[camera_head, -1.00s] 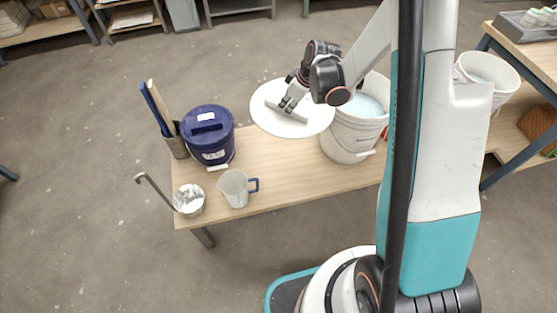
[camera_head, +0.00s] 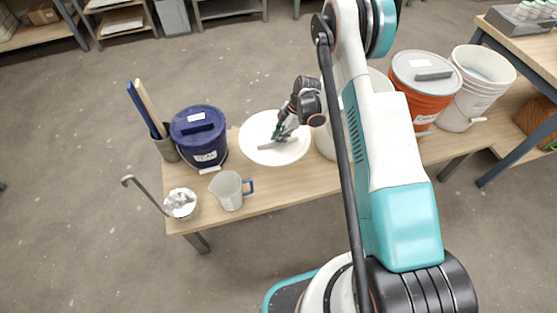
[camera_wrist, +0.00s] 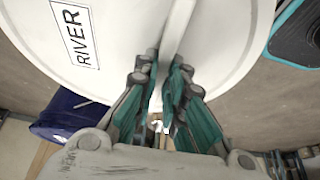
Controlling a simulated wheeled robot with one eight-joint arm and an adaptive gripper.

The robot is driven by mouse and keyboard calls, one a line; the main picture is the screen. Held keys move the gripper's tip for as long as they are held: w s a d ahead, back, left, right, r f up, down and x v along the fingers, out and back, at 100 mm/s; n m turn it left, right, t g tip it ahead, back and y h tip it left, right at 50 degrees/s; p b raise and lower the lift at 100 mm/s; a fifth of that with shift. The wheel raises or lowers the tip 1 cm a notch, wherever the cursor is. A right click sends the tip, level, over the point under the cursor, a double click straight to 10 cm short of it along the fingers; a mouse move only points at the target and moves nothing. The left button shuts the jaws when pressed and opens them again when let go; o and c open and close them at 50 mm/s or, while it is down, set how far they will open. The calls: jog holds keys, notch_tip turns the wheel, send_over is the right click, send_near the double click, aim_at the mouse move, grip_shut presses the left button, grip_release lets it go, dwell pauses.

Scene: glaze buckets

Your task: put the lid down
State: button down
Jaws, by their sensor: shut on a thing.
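A round white lid (camera_head: 256,130) with a grey bar handle is over the bench between the blue bucket and the white bucket. In the wrist view the lid (camera_wrist: 120,35) has a label reading RIVER. My gripper (camera_head: 281,134) is shut on the bar handle; its teal fingers (camera_wrist: 168,88) close on the bar from both sides in the wrist view. The lid looks about level and close to the bench top (camera_head: 240,192); whether it touches cannot be told. A white bucket (camera_head: 325,143) just right of the lid is mostly hidden by my arm.
A lidded blue bucket (camera_head: 207,150) stands left of the lid, with a grey jug (camera_head: 228,190) and metal ladle (camera_head: 181,204) in front. A holder with paddles (camera_head: 150,110) is at the left end. A lidded orange bucket (camera_head: 418,100) and open white bucket (camera_head: 475,95) stand right.

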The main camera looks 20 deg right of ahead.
aim_at(292, 136)
notch_tip(292, 136, down, 14)
jog(key=b, duration=0.4)
jog(key=shift+r, duration=0.15)
jog(key=c, duration=1.7)
grip_release()
jog(key=shift+o, duration=0.2)
jog(key=p+v, duration=0.3)
jog(key=v, duration=0.9)
jog(key=shift+p, duration=0.35)
